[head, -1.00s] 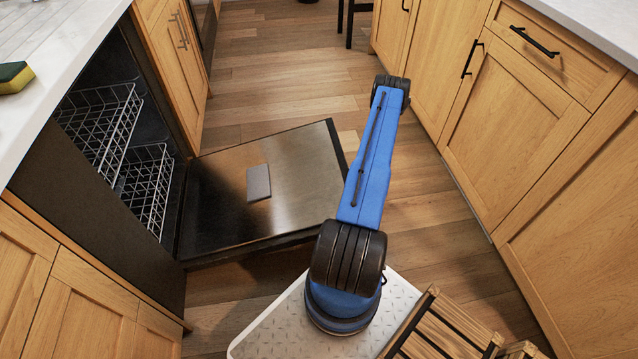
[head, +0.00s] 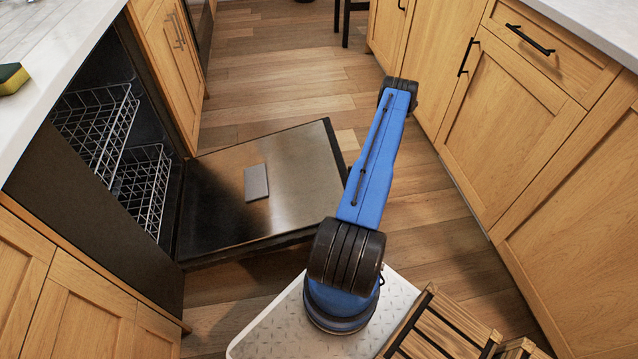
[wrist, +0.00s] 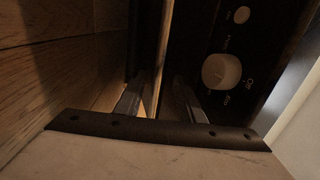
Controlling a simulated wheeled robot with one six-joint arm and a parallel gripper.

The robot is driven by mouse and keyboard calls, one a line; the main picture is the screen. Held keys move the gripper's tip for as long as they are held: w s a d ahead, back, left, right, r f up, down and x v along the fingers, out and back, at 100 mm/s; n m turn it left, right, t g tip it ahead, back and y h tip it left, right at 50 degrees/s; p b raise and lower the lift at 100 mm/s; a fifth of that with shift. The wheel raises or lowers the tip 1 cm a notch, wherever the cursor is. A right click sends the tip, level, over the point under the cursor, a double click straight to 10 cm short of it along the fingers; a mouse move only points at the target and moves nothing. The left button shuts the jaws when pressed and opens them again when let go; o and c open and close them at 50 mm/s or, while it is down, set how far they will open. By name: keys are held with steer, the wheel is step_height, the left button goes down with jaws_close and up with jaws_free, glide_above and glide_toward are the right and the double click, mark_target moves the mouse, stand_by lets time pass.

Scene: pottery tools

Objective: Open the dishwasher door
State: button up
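The dishwasher door (head: 222,212) is swung down and lies about level above the floor, its steel inner face up, with a small grey rectangular cover (head: 256,183) on it. The dishwasher interior with two wire racks (head: 98,118) is exposed at the left. My gripper is hidden behind my blue arm in the head view. In the wrist view my gripper (wrist: 158,97) shows two fingers spread apart, with no object clearly held between them. A dark panel with a pale round dial (wrist: 221,71) is right of the fingers; I cannot tell whether they touch it.
Wooden cabinets (head: 510,120) with black handles line the right side. A wooden slatted crate (head: 445,325) is at bottom right. The wooden floor (head: 280,75) beyond the door is clear.

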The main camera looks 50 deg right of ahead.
steer(key=v, duration=1.3)
